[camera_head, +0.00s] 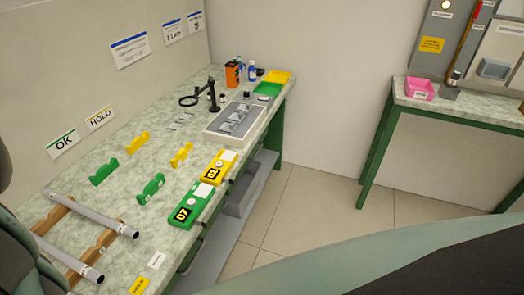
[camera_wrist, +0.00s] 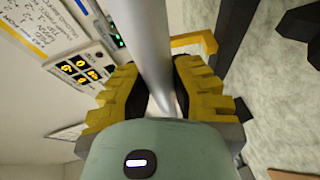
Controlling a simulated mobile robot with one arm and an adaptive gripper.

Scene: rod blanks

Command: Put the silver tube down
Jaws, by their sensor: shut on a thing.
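A silver tube (camera_wrist: 148,40) runs up the middle of the wrist view. My gripper (camera_wrist: 158,90) is shut on it, with yellow-and-black fingers on both sides. The gripper and the held tube are not seen in the head view. Two other silver tubes lie across wooden notched racks at the bench's near left, a rear one (camera_head: 95,217) and a front one (camera_head: 70,260). Green V-shaped supports (camera_head: 104,172) (camera_head: 151,188) and yellow ones (camera_head: 137,142) (camera_head: 182,154) stand on the bench (camera_head: 120,212), with nothing lying in them.
A green unit marked 07 (camera_head: 190,205) and a yellow unit (camera_head: 217,168) lie along the bench's front edge. Behind are a grey tray (camera_head: 233,122), a black stand (camera_head: 212,95) and an orange container (camera_head: 232,74). OK and HOLD signs hang on the wall. A second bench (camera_head: 455,108) stands right.

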